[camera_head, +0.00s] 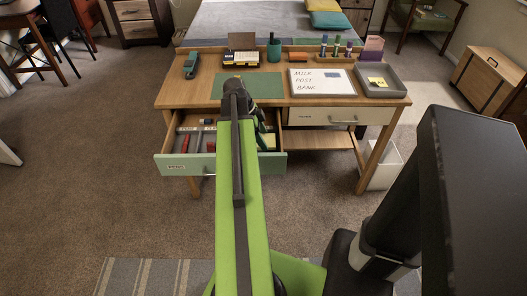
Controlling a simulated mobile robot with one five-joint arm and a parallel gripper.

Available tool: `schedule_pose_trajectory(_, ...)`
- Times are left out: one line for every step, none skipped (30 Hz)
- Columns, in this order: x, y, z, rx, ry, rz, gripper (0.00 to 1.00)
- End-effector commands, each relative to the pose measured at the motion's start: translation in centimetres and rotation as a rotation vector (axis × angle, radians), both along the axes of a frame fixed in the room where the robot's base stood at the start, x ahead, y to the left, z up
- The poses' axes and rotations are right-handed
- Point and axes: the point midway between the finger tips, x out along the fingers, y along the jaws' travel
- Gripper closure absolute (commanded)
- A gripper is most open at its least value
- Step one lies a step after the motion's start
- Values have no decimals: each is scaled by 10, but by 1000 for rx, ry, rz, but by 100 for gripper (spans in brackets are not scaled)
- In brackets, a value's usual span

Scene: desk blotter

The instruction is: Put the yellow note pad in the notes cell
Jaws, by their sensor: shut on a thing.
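My gripper (237,84) is over the left part of the green blotter, above the desk and behind the open drawer. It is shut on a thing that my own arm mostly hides. The open drawer (272,166) at the left front has dividers making cells. Red and dark items lie in its left cells, and green and pale items at its right. My arm covers the middle of the drawer. The cell labels are too small to read, so I cannot tell which is the notes cell.
A grey tray (395,91) with a yellow item (377,82) stands at the desk's right end. A white sheet (322,82) with writing lies beside the blotter (274,86). A green cup (274,49), a tape dispenser (191,66) and a pen holder (334,57) stand along the back.

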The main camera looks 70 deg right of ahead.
Motion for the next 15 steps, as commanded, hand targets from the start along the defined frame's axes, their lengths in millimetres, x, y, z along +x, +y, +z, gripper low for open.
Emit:
schedule_pose_trajectory(0,0,0,0,0,0,80)
schedule_pose_trajectory(0,0,0,0,0,0,80)
schedule_pose_trajectory(0,0,-2,0,0,0,80)
schedule_pose_trajectory(0,0,-6,0,0,0,80)
schedule_pose_trajectory(0,0,-11,0,0,0,80)
schedule_pose_trajectory(0,0,-18,0,0,-1,80)
schedule_pose_trajectory(0,0,-24,0,0,0,80)
schedule_pose_trajectory(0,0,-29,0,0,-1,80)
schedule_pose_trajectory(0,0,-36,0,0,-1,80)
schedule_pose_trajectory(-1,0,-39,0,0,-1,80)
schedule_pose_trajectory(-1,0,-40,0,0,-1,80)
schedule_pose_trajectory(-1,0,-40,0,0,-1,80)
schedule_pose_trajectory(-1,0,-38,0,0,-1,80)
schedule_pose_trajectory(-1,0,-37,0,0,-1,80)
schedule_pose_trajectory(-1,0,-36,0,0,-1,80)
